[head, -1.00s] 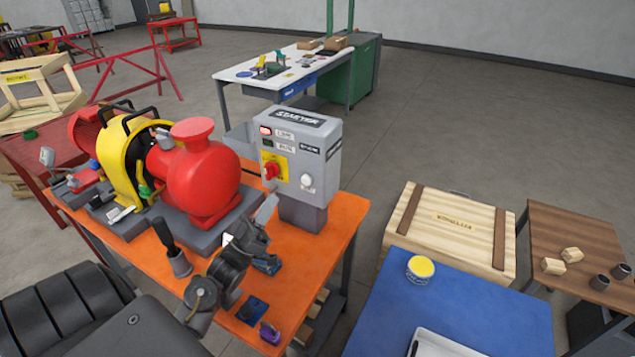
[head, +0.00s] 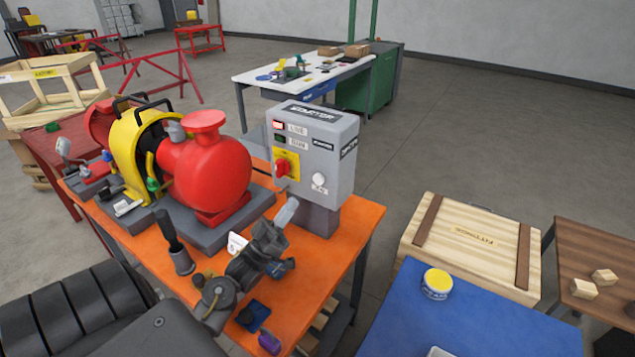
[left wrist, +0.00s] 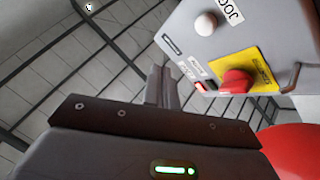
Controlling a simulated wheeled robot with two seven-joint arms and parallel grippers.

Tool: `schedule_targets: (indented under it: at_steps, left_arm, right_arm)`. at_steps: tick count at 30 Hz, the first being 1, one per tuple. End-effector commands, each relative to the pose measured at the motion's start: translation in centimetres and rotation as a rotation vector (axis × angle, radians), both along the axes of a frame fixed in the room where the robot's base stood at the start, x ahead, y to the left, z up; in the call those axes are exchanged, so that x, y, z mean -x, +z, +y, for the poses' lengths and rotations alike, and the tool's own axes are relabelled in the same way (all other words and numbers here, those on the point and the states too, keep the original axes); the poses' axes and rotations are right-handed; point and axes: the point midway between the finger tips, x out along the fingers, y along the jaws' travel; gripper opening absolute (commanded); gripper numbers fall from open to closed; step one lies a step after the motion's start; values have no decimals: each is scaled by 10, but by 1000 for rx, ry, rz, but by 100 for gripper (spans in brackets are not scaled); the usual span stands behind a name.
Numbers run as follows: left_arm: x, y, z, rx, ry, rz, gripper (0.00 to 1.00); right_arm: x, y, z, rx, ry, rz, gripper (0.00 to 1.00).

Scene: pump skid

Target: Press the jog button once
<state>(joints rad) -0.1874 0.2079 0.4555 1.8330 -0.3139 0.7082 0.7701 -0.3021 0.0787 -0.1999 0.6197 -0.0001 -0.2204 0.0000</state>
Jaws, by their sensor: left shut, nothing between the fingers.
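The grey starter box (head: 322,150) stands on the orange bench. The jog button is a round white knob (head: 319,180) low on the right of its front face. It also shows in the left wrist view (left wrist: 205,23), beside a JOG label (left wrist: 234,12). A red rotary switch (head: 283,167) on a yellow plate sits to its left. My left gripper (head: 288,210) is shut and empty, in front of the box, below and left of the jog button and apart from it. In the left wrist view its fingers (left wrist: 160,88) point toward the box. My right gripper is not in view.
A red pump (head: 205,170) with a yellow guard (head: 130,150) stands left of the box. A black-handled tool (head: 172,240) stands near my left arm. A blue table (head: 450,320) with a yellow-lidded tin (head: 437,283) is at right.

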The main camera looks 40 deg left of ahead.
Motion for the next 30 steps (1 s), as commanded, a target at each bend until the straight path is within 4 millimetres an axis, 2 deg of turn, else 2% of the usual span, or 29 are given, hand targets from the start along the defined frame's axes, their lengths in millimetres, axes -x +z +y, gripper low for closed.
schedule_targets:
  at_steps: [9, 15, 21, 30]
  left_arm:
    - [-44, -2, 4, -1, -1, -2, 0]
    - [-65, -1, 7, -1, -1, -1, 0]
    - [-75, 0, 8, -1, -1, -1, 0]
    - [-77, 0, 8, -1, -1, 0, 0]
  right_arm:
    - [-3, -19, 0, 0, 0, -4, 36]
    - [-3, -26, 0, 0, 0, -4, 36]
    - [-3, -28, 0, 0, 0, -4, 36]
    - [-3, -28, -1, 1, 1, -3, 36]
